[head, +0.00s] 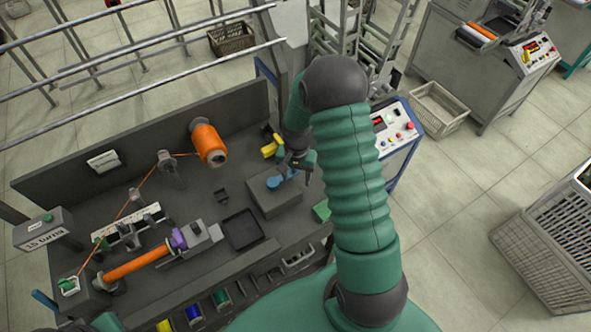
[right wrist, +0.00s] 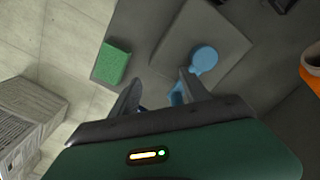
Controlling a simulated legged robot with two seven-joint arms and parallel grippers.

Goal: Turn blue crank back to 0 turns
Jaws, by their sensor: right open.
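The blue crank (head: 274,182) sits on a grey block (head: 262,203) at the right part of the workbench. In the right wrist view its round blue end (right wrist: 204,59) shows clearly, and a blue part (right wrist: 177,96) shows beside the right-hand finger, partly hidden by it. My right gripper (head: 302,174) is open, beside the crank; its two fingers (right wrist: 158,88) show apart in the right wrist view. I cannot tell whether a finger touches the crank. A grey counter box (head: 43,230) at the left appears to show 15 turns. My left gripper is not in view.
An orange spool (head: 208,144) feeds thread toward an orange-wound bobbin (head: 137,265). A green block (right wrist: 113,62) lies near the crank. A black tray (head: 243,230) lies left of the crank's block. A control panel (head: 396,130) stands beyond the bench's right end.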

